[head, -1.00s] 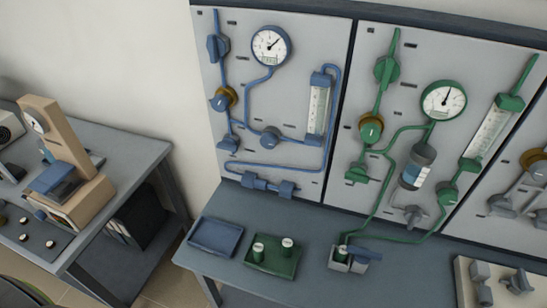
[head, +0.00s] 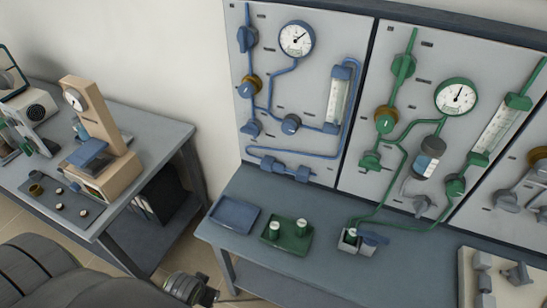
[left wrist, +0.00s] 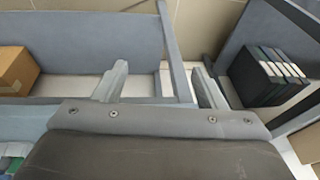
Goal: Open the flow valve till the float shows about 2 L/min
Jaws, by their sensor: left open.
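The blue panel carries a clear flow tube (head: 338,101), a round blue knob (head: 291,124) and a blue fitting (head: 331,128) under the tube. The green panel carries another flow tube (head: 498,130) with a green valve (head: 455,187) at its lower end. Which valve is the flow valve, and the float heights, I cannot tell. My left arm enters the head view at the bottom left, well below the panels. My left gripper (left wrist: 158,72) is open and empty in the left wrist view, fingers apart over a table and shelf. My right gripper is not in view.
A side table (head: 165,137) with a beige instrument (head: 100,125) stands left. A floor gap separates the two tables.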

